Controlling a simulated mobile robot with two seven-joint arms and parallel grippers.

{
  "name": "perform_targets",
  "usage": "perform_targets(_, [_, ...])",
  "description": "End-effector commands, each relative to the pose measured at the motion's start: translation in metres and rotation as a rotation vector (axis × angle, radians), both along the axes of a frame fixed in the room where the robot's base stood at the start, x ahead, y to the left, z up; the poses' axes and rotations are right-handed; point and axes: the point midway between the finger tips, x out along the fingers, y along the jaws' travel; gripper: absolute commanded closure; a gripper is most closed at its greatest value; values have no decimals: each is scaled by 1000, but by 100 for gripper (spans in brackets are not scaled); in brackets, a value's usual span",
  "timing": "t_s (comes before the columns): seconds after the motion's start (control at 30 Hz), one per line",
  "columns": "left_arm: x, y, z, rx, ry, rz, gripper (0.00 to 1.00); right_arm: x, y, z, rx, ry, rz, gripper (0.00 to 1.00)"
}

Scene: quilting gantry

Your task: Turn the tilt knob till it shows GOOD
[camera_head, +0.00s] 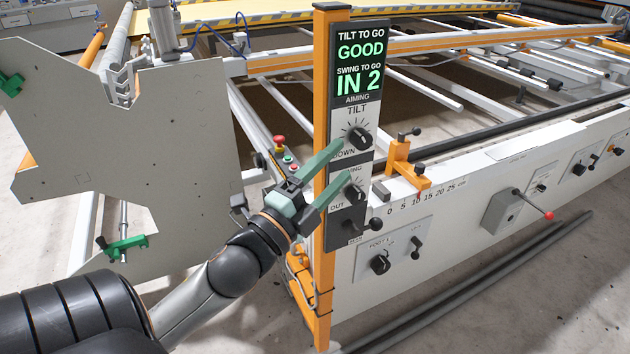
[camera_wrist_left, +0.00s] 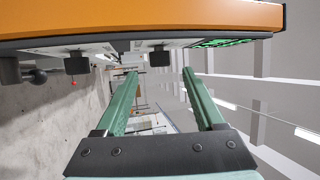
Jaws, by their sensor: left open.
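The tilt knob (camera_head: 360,137) is a black round knob under the word TILT on a dark upright panel. The display (camera_head: 358,62) above it reads TILT TO GO GOOD and SWING TO GO IN 2, in green. My left gripper (camera_head: 341,167) is open and empty, its green fingers in front of the panel below and left of the tilt knob, partly covering the labels. The tilt knob also shows in the left wrist view (camera_wrist_left: 160,57), beyond and between the open fingertips (camera_wrist_left: 159,74); I see no contact. My right gripper is not in view.
A second knob (camera_head: 354,193) sits below the tilt knob, near the lower finger. A ball-ended lever (camera_head: 374,224) is under it. An orange post (camera_head: 321,290) carries the panel. A red button (camera_head: 279,141) is behind the gripper. A large grey plate (camera_head: 120,165) stands at left.

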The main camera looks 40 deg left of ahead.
Motion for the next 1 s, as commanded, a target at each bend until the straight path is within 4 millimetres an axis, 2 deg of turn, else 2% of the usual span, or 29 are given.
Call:
perform_targets(0.03, [-6, 1, 2, -8, 6, 4, 29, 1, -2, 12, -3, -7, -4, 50])
perform_targets(0.17, [-20, 1, -2, -5, 7, 4, 29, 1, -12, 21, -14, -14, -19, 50])
perform_targets(0.4, [-41, 0, -10, -4, 3, 3, 29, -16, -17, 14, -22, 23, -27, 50])
perform_targets(1.0, [-46, -1, -12, 0, 0, 0, 29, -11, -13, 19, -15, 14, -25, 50])
